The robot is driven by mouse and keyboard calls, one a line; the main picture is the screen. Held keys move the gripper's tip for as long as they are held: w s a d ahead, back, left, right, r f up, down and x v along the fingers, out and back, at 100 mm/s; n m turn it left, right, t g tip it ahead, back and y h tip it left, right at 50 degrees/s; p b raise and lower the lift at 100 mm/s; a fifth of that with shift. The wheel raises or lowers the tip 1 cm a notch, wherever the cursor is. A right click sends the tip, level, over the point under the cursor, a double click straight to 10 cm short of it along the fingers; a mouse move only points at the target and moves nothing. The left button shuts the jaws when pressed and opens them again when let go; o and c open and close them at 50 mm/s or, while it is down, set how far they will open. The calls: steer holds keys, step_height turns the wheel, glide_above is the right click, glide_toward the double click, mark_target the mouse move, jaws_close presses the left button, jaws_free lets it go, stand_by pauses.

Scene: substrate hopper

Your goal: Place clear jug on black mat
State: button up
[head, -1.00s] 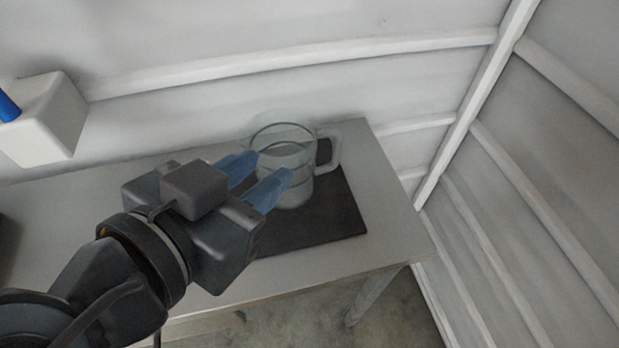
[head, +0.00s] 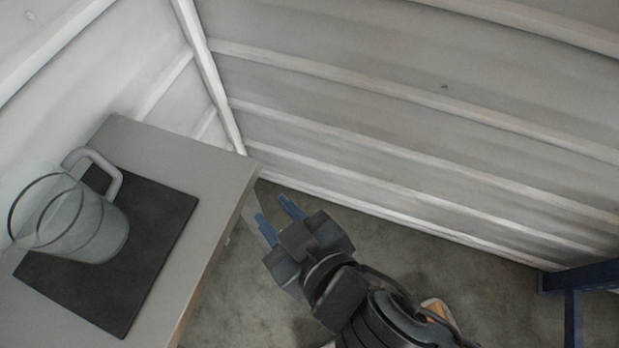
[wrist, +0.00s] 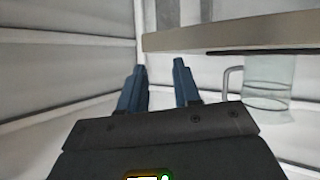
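The clear jug (head: 85,225) stands upright on the black mat (head: 155,225) at the left of the head view, with its handle toward the top right. Nothing is gripping it. My gripper (head: 271,208) is open and empty, beyond the table's right edge and well apart from the jug. In the wrist view, my gripper's blue fingers (wrist: 159,65) are spread with nothing between them. The picture there looks upside down: the jug (wrist: 268,85) hangs from the dark strip of the mat (wrist: 260,51) at the right.
The grey table (head: 225,172) has a bare strip to the right of the mat. Pale ribbed walls (head: 420,130) meet in a corner behind it. A dark blue frame (head: 580,278) stands at the far right. Open floor (head: 470,265) lies around my arm.

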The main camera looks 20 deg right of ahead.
steer(key=s+d+f+m, duration=0.1)
steer(key=s+d, duration=0.9)
steer(key=d, duration=0.2)
steer(key=s+d+r+m+t+h, duration=0.2)
steer(key=s+d+r, duration=0.4)
steer(key=s, duration=0.3)
steer(key=shift+s+d+r+m+h, duration=0.15)
steer(key=shift+d+r+m+h, duration=0.2)
steer(key=shift+m+h, duration=0.5)
